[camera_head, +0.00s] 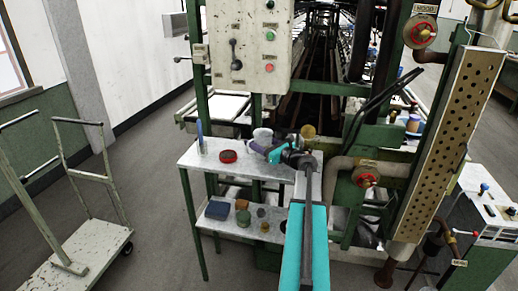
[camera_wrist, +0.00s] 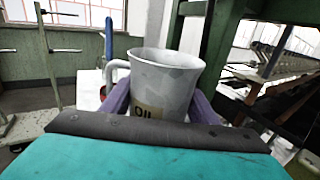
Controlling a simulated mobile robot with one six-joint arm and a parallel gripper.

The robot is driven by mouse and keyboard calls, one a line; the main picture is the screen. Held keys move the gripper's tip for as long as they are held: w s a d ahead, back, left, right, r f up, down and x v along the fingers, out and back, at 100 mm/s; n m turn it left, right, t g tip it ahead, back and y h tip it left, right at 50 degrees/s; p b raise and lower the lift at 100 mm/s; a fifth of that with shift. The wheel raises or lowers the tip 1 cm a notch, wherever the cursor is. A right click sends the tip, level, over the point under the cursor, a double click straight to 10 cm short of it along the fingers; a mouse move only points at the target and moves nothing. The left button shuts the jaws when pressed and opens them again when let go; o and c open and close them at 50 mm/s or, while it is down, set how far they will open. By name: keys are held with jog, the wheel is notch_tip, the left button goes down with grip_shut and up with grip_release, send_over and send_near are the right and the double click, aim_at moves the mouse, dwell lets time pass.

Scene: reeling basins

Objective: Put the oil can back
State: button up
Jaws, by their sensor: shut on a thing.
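The oil can (camera_head: 262,135) is a pale grey, mug-shaped can with a side handle. In the wrist view the can (camera_wrist: 165,80) is upright and bears a label reading OIL. My gripper (camera_head: 264,150) is shut on it, with purple fingers on both sides of its body. In the wrist view my gripper (camera_wrist: 160,108) hides the can's base. The can is over the right part of the small white upper shelf (camera_head: 207,152). I cannot tell whether it touches the shelf.
A red round tin (camera_head: 228,156) and a blue upright object (camera_head: 200,137) stand on the upper shelf, left of the can. The lower shelf holds a blue box (camera_head: 217,210) and small pots (camera_head: 242,204). A control box (camera_head: 250,45) hangs above. A trolley (camera_head: 85,260) stands left.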

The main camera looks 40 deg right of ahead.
jog(key=shift+f+p, duration=0.5)
jog(key=shift+f, duration=1.25)
jog(key=shift+f, duration=0.15)
jog(key=o, duration=1.3)
jog(key=shift+r, duration=0.2)
jog(key=shift+s+f, duration=0.1)
jog(key=shift+s, duration=0.25)
jog(key=s+b, duration=0.2)
jog(key=s, duration=0.8)
jog(key=shift+d, duration=0.15)
jog(key=shift+s+b, duration=0.3)
jog(key=shift+s, duration=0.4)
